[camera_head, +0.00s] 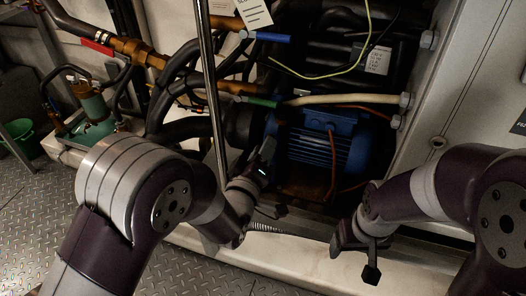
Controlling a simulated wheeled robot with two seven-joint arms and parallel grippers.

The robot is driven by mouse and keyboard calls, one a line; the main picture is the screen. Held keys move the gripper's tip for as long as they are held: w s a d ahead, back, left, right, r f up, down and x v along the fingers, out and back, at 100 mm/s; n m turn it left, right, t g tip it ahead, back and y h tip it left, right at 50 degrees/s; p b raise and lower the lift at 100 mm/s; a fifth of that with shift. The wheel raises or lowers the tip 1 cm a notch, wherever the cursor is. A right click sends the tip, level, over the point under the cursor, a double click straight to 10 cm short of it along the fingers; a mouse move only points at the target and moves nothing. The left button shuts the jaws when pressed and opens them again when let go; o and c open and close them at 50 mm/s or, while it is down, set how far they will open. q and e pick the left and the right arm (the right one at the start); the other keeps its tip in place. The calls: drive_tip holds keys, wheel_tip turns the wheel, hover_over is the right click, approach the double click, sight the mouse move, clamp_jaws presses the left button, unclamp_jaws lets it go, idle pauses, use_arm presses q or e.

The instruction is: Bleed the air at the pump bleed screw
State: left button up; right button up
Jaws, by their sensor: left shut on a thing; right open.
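A blue finned motor (313,146), which looks like part of the pump set, sits low inside the open frame. A dark round housing (243,126) adjoins its left side. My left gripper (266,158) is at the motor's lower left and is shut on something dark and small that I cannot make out. The bleed screw itself I cannot pick out; it may be hidden behind my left gripper.
Black hoses (180,85) and copper pipes cross the upper left. A thin upright metal post (211,85) stands before the frame. Loose yellow-green and orange wires hang near the motor. A green bucket (17,138) stands at far left on the tread-plate floor (190,277).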

idle(0.4)
use_arm(q)
drive_tip(key=o, duration=1)
drive_tip(key=shift+o, duration=0.2)
drive_tip(key=p+v, duration=0.2)
drive_tip(key=v, duration=1)
drive_tip(key=shift+s, duration=0.4)
drive_tip(key=shift+a, duration=0.15)
